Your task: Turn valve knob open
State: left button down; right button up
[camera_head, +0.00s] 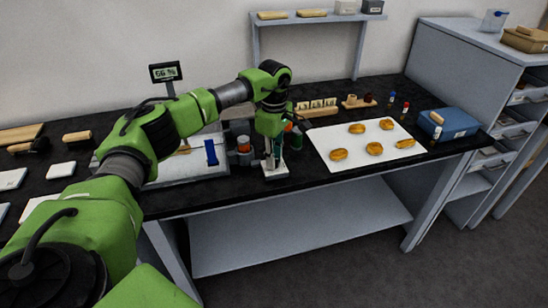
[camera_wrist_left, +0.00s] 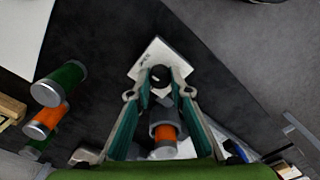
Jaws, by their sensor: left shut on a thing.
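My left gripper (camera_head: 274,163) reaches down over the front edge of the bench, fingers pointing down. The wrist view shows its two fingers (camera_wrist_left: 160,92) shut on the dark round valve knob (camera_wrist_left: 160,74). The knob stands on a small white plate (camera_wrist_left: 148,58), which also shows below the gripper in the head view (camera_head: 276,173). The gripper hides most of the knob in the head view. The knob's turn angle cannot be read. My right gripper is not in view.
An orange-and-grey cylinder (camera_wrist_left: 165,137) shows between the fingers in the wrist view. Green-and-orange cylinders (camera_wrist_left: 52,100) stand close by. A white sheet (camera_head: 335,160) with several golden pieces lies to the right, near a blue box (camera_head: 450,124). A small display (camera_head: 165,72) stands behind.

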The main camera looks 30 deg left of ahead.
pick_arm(q)
jog(key=shift+w+r, duration=0.1)
jog(key=shift+r, duration=0.05)
jog(key=c, duration=1.8)
grip_release()
jog(key=shift+c, duration=0.2)
notch_tip(320, 180, up, 12)
